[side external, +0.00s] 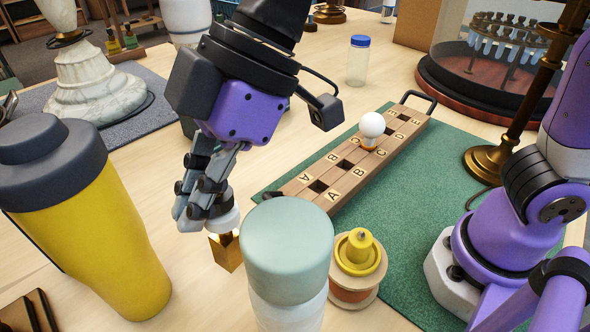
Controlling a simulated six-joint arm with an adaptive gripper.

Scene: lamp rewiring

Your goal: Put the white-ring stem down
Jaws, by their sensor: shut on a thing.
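My gripper (207,207) points down at the left of the middle, shut on the white-ring stem. The stem's white part (229,217) shows between and beside the fingers. A brass-coloured square block (226,252) is directly below it; I cannot tell whether it belongs to the stem or whether it touches the table. The wooden rack (290,188) with lettered square holes lies on the green mat (420,200), right of my gripper. A white ball-topped piece (372,125) stands in the rack; several other holes look empty.
A yellow tumbler (100,225) stands left of my gripper. A pale-green-lidded bottle (287,260) stands close in front, right of the block. A spool with a yellow top (358,252) is beside it. A blue-capped jar (358,60) and marble lamp base (92,85) stand farther back.

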